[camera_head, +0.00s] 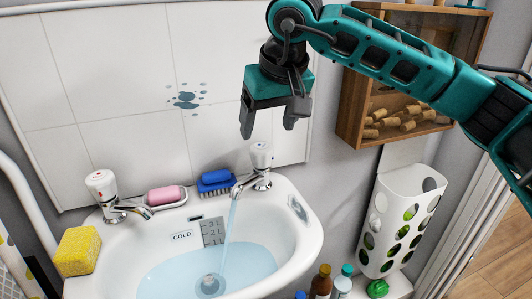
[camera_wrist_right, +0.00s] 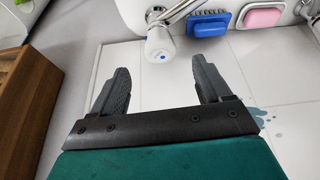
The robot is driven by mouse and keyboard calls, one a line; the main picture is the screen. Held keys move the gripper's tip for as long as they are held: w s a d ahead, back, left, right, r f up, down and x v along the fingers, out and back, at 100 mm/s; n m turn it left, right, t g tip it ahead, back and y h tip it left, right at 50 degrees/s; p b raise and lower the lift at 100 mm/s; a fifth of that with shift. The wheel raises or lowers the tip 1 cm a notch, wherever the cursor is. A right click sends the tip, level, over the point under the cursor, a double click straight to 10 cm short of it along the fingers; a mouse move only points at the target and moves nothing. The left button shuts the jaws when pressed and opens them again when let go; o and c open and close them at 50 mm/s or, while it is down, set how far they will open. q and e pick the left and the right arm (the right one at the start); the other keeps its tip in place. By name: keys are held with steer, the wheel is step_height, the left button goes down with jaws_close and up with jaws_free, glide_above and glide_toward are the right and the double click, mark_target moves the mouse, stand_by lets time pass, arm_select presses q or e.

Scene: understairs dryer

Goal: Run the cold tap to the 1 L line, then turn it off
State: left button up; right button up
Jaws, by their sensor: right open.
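The right-hand tap (camera_head: 261,157) has a white knob with a blue mark, which also shows in the wrist view (camera_wrist_right: 160,45). A thin stream of water (camera_head: 230,228) runs from its spout into the white basin (camera_head: 308,232). The pooled water (camera_head: 205,272) reaches about the bottom of the grey gauge plate (camera_head: 213,231) marked 3L, 2L, 1L; I cannot tell exactly where it stands against the 1L line. My right gripper (camera_head: 268,125) (camera_wrist_right: 163,72) is open and empty, above the knob and apart from it. My left gripper is not in view.
The other tap (camera_head: 101,186) stands at the left, with no water seen running. A pink soap (camera_head: 166,195), blue brush (camera_head: 215,183) and yellow sponge (camera_head: 77,251) sit on the basin rim. A wooden cabinet (camera_head: 352,110) and white holder (camera_head: 378,226) are at the right.

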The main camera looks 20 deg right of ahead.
mark_target(263, 148)
steer(key=b+x, duration=0.1)
steer(key=x, duration=0.5)
steer(key=shift+w+f, duration=0.1)
steer(key=shift+f, duration=0.15)
steer(key=shift+w+f, duration=0.3)
steer(key=shift+f, duration=0.3)
steer(key=shift+c, duration=0.2)
steer(key=c, duration=1)
